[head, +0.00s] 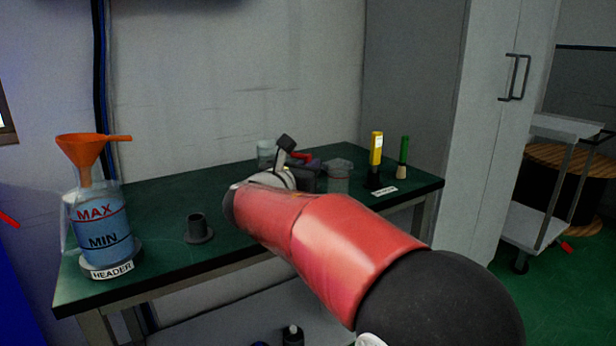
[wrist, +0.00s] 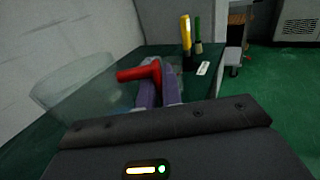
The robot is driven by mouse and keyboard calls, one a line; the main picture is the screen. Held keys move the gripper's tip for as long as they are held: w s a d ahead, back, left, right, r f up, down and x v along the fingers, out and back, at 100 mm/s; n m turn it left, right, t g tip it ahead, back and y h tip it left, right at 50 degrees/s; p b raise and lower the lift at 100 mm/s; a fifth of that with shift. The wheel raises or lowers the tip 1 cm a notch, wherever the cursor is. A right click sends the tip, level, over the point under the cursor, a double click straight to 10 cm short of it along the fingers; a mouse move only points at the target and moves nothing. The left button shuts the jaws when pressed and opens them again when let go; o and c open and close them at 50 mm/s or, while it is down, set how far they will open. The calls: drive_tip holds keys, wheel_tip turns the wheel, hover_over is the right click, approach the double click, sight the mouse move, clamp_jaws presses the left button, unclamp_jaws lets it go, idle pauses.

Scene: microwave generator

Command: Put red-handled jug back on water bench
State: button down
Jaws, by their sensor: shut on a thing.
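My gripper (wrist: 158,88) is shut on the handle. In the head view my gripper (head: 308,178) is partly hidden behind my arm. Whether the jug's base touches the bench cannot be told.
A header bottle (head: 103,222) with an orange funnel (head: 88,152) stands at the bench's left end. A small dark cup (head: 197,228) is nearby. A yellow item (head: 376,150) and a green-topped item (head: 403,155) stand at the right, near a white label (head: 384,190). A grey cabinet (head: 480,130) is beyond.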

drive_tip(key=shift+f, duration=0.85)
drive_tip(key=shift+f, duration=0.15)
drive_tip(key=c, duration=1.6)
unclamp_jaws()
drive_tip(key=shift+o, duration=0.2)
